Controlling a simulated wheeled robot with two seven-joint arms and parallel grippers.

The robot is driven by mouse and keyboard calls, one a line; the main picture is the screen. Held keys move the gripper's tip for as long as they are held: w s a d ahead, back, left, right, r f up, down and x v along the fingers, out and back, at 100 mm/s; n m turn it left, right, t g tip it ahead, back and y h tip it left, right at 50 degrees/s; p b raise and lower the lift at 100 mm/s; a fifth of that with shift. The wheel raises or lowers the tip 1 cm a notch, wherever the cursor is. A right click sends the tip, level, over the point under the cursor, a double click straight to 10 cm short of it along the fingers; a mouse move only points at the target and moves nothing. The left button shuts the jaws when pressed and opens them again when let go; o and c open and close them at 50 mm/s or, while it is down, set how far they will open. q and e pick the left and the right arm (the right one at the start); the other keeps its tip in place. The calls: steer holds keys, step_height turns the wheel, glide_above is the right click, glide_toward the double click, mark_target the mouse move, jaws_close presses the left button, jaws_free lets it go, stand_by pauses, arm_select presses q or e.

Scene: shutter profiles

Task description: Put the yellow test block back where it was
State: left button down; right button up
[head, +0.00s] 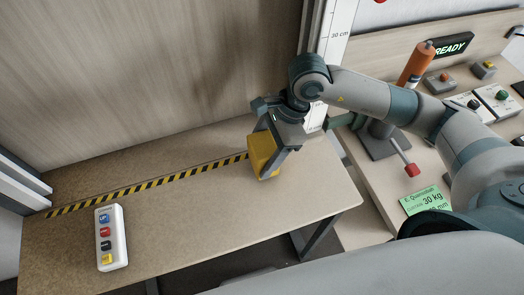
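The yellow test block (262,153) is at the right part of the wooden table, at the right end of the black-and-yellow striped line. My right gripper (269,154) comes down over it from the right side, with the block between its fingers, which look closed on it. The gripper partly hides the block. I cannot tell if the block rests on the table or is slightly above it. My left gripper is not in view.
The wooden table (180,228) carries the striped line (150,184) and a white box with coloured buttons (111,237) at the left. A height scale (336,40) stands behind. At the right are an orange-handled lever (416,64), button boxes, a READY sign (453,46) and a green label (425,199).

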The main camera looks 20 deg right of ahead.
steer(key=shift+f, duration=0.4)
steer(key=shift+f, duration=0.2)
steer(key=o, duration=1.1)
steer(key=shift+r, duration=0.1)
